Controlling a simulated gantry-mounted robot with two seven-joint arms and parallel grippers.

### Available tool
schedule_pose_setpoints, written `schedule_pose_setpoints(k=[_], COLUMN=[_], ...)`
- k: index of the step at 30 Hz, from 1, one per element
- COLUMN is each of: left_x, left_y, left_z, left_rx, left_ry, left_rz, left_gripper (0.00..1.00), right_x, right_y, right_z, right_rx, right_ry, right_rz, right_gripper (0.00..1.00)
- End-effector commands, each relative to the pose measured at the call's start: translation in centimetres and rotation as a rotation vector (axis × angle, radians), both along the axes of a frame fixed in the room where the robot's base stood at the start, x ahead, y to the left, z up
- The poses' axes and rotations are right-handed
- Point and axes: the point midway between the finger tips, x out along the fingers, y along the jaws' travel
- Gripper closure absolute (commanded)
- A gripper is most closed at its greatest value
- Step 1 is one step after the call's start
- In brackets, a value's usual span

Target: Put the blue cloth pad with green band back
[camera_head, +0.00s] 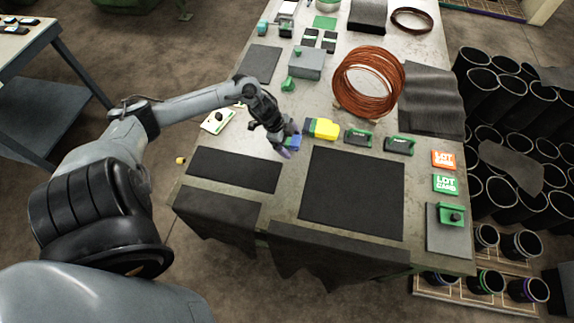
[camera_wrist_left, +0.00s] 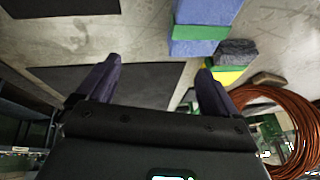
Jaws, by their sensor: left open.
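My left gripper (camera_head: 289,139) is over the middle of the table, with dark purple fingertips. In the left wrist view its two fingers (camera_wrist_left: 160,75) stand wide apart with nothing between them. A blue cloth pad with a green band (camera_wrist_left: 204,32) lies on the table beyond the fingers, toward the right one. In the head view the blue pad (camera_head: 295,143) shows only partly, beside the fingertips. A yellow pad with a green part (camera_head: 326,128) lies just right of it and also shows in the left wrist view (camera_wrist_left: 227,76). My right gripper is not in view.
A large black mat (camera_head: 352,192) and a smaller dark mat (camera_head: 234,170) lie at the near edge. Two dark green-marked items (camera_head: 358,138) lie right of the pads. A copper wire coil (camera_head: 368,82) stands behind. Green and orange cards (camera_head: 445,184) lie at the right.

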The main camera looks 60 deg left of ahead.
Motion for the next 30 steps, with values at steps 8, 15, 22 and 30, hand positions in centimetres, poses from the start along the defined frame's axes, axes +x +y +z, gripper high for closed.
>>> schedule_pose_setpoints(k=[8, 15, 22, 30], left_x=[-1.8, -8.1, -13.9, -15.6], left_y=[-16.4, -23.8, -26.0, -26.4], left_z=[-3.1, 1.4, 4.9, 5.8], left_rx=[0.059, 0.026, -0.048, -0.075], left_ry=[-0.175, -0.096, 0.085, 0.147], left_rz=[0.095, 0.418, 0.635, 0.688], left_gripper=[0.06, 0.06, 0.06, 0.06], right_x=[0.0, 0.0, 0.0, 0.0], right_y=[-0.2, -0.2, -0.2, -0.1], right_z=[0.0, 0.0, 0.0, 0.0], right_rx=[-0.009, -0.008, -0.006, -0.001], right_ry=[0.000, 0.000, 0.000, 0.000], right_rz=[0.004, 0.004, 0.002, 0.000], right_gripper=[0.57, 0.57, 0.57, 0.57])
